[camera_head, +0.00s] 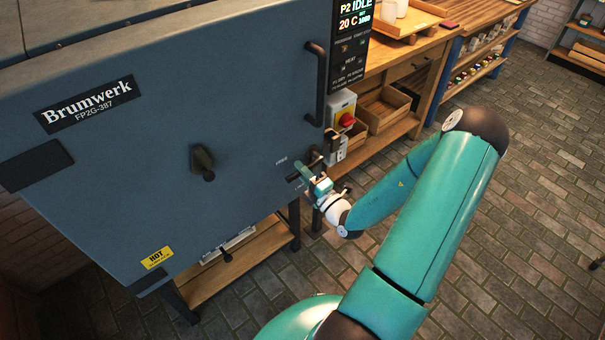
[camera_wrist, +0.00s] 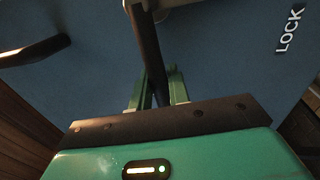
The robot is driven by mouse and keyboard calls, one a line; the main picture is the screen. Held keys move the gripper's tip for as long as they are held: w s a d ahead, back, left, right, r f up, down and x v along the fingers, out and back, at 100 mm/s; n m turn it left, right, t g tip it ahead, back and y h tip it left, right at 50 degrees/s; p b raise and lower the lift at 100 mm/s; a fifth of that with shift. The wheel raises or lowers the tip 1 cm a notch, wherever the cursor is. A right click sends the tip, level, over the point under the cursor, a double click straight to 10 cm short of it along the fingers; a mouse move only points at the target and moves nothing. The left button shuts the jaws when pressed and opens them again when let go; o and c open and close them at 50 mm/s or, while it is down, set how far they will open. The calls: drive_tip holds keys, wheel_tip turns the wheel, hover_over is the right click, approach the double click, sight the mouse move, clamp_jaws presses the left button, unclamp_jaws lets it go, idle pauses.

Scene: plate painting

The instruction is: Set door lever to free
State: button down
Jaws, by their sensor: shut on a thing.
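The kiln door (camera_head: 215,120) is a large blue-grey panel, and it fills the back of the wrist view (camera_wrist: 85,85). The door lever, a dark bar (camera_wrist: 149,50), runs down between the two green fingers of my gripper (camera_wrist: 158,92). My gripper (camera_head: 306,174) is shut on the lever at the door's lower right edge. In the head view my fingers hide much of the lever. A small FREE label (camera_head: 281,161) sits just above and left of my gripper. A LOCK label (camera_wrist: 289,30) shows at the right in the wrist view.
A dark vertical handle (camera_head: 315,85) stands out from the door above my gripper. A red stop button (camera_head: 346,119) is on a box beside the door. Wooden bins (camera_head: 383,108) and a workbench (camera_head: 420,50) stand behind. The brick floor (camera_head: 520,200) at the right is clear.

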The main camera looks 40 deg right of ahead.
drive_tip(key=shift+r+m, duration=0.3)
drive_tip(key=shift+m, duration=0.1)
drive_tip(key=c, duration=1.4)
unclamp_jaws()
drive_tip(key=shift+s, duration=0.1)
drive_tip(key=shift+s+f, duration=0.15)
drive_tip(key=shift+s, duration=0.15)
drive_tip(key=s, duration=0.4)
drive_tip(key=s+f, duration=0.1)
drive_tip(key=s, duration=0.3)
drive_tip(key=s+f, duration=0.1)
drive_tip(key=s, duration=0.3)
drive_tip(key=shift+s+d+f, duration=0.15)
drive_tip(key=shift+s+f, duration=0.1)
drive_tip(key=shift+s, duration=0.1)
